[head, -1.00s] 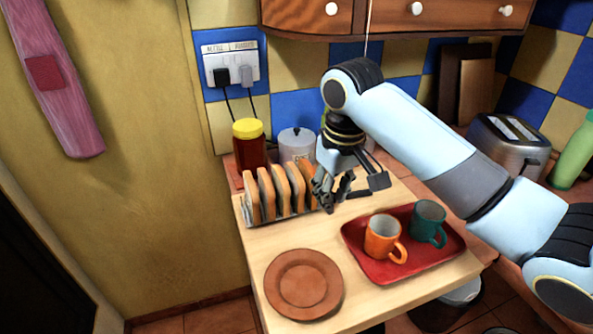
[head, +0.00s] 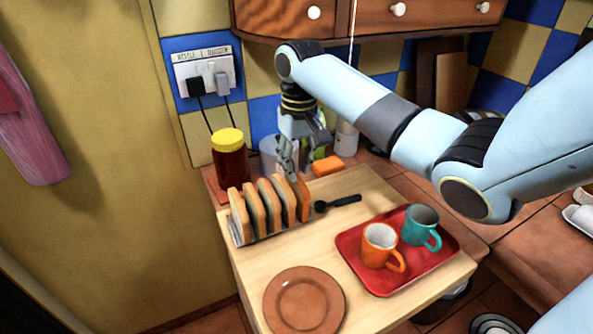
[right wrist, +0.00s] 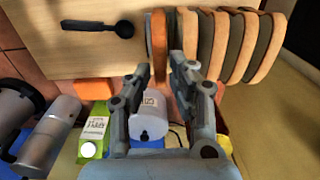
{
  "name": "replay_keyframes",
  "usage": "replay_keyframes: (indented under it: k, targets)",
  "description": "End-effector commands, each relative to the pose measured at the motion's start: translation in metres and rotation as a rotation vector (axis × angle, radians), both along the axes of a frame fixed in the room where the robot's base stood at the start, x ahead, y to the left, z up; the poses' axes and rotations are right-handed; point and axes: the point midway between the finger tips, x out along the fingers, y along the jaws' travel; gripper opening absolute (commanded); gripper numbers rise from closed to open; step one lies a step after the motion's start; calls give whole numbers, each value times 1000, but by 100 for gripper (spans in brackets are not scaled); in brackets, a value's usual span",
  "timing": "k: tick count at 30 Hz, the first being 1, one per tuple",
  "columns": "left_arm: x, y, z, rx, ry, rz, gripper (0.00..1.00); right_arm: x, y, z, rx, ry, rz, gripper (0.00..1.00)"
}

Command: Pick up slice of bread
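Several upright slices of bread (head: 256,210) stand in a rack at the back left of the wooden board (head: 245,278). My right gripper (head: 290,172) points down at the back of the rack's right end. In the right wrist view its fingers (right wrist: 160,66) are apart, with the end slice (right wrist: 157,38) showing in line with the gap between them. The neighbouring slice (right wrist: 187,35) lies beyond the other finger. I cannot tell whether the fingers touch the bread. The left gripper is not in view.
A black spoon (head: 338,204) lies right of the rack. A red tray (head: 352,262) holds an orange mug (head: 378,243) and a teal mug (head: 420,222). A brown plate (head: 304,300) is in front. A yellow-lidded jar (head: 229,160) and an orange block (head: 327,165) stand behind.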

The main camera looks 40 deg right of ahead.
Motion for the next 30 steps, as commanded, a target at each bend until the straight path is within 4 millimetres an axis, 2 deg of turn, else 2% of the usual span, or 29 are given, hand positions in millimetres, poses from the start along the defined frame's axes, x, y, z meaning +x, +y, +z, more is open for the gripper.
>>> replay_keyframes:
  k: [4,12,17,30]
  targets:
    - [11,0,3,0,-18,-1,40,0,0,-17,0,0,-1,21]
    - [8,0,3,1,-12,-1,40,0,0,-21,-2,-2,1,21]
    - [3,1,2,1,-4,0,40,0,0,-21,-2,-2,0,0]
    - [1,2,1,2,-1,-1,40,1,0,-16,-2,-3,0,0]
